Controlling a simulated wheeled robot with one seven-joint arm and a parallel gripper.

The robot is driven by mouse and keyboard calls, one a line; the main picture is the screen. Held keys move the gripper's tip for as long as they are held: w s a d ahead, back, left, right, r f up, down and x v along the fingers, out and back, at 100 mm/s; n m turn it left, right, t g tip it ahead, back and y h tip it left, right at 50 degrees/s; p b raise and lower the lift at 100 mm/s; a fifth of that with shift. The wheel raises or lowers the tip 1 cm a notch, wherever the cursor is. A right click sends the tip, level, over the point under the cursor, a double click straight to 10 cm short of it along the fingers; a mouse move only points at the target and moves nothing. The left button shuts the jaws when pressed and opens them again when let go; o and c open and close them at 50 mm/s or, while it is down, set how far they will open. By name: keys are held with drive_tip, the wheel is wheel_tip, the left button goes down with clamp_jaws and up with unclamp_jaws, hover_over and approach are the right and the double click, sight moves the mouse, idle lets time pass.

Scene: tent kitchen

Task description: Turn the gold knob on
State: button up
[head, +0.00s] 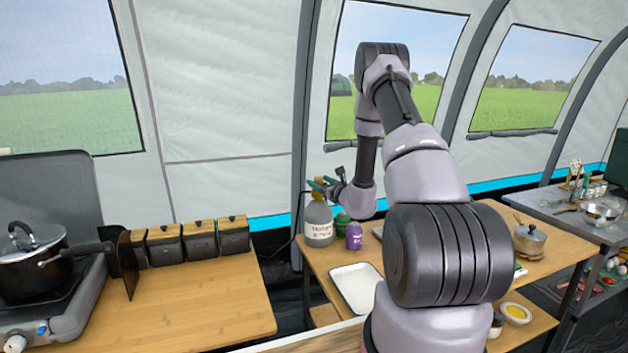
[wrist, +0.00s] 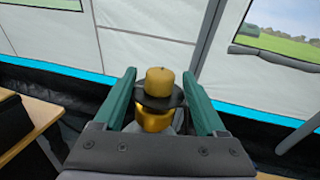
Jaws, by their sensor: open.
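The gold knob (wrist: 160,82) stands upright on a gold valve fitting with a dark disc below it, in the middle of the wrist view. My gripper (wrist: 159,74) has its two green fingers on either side of the knob. They are spread, with a visible gap on each side. In the head view my gripper (head: 324,186) is at the top of a grey labelled gas bottle (head: 318,225) on the wooden table. The knob is too small and too covered by the gripper to make out there.
A purple canister (head: 354,237) and a green canister (head: 342,218) stand close right of the bottle. A white tray (head: 357,288) lies in front. Tent wall (head: 230,100) is behind. A left counter (head: 200,305) holds a pot and dark boxes.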

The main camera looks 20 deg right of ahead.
drive_tip(key=shift+w+a, duration=0.25)
drive_tip(key=shift+w, duration=0.8)
drive_tip(key=shift+w+a, duration=0.2)
drive_tip(key=shift+w, duration=0.85)
clamp_jaws()
